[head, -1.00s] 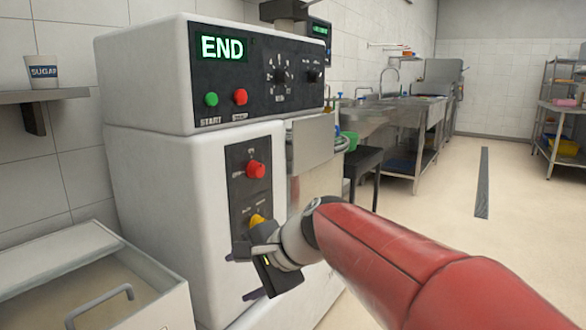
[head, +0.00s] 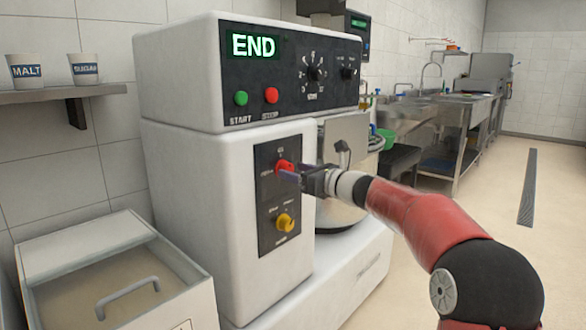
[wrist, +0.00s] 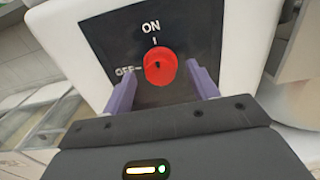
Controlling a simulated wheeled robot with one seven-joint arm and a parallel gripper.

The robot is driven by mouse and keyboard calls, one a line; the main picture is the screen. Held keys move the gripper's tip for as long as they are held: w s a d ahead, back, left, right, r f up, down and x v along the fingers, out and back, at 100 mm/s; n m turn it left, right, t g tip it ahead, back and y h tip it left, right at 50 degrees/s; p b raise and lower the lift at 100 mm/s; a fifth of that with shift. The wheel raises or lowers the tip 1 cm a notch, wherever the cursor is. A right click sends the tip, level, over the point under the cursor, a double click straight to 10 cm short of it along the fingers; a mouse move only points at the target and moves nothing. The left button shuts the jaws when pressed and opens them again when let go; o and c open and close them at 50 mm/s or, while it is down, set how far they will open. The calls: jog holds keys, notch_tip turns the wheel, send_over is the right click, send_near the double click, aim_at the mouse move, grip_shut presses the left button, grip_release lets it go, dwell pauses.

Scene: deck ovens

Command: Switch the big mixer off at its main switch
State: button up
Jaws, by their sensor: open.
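The big white mixer (head: 190,180) stands at centre-left in the head view, its display reading END. Its red rotary main switch (head: 284,167) sits on the upper part of a dark panel on the mixer's front. In the wrist view the red switch (wrist: 160,66) has ON printed above it and OFF to its left. Which mark its pointer faces I cannot tell. My gripper (wrist: 162,82) is open, with one purple finger on either side of the switch. Contact is not visible. In the head view the gripper (head: 290,175) partly covers the switch.
A yellow knob (head: 286,223) sits below the red switch. Green START (head: 241,98) and red STOP (head: 271,95) buttons are above. A flour-coloured bin (head: 120,270) with a handle stands at front left. Open floor lies to the right.

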jog(key=shift+x, duration=1.1)
jog(key=shift+c, duration=0.3)
jog(key=c, duration=0.9)
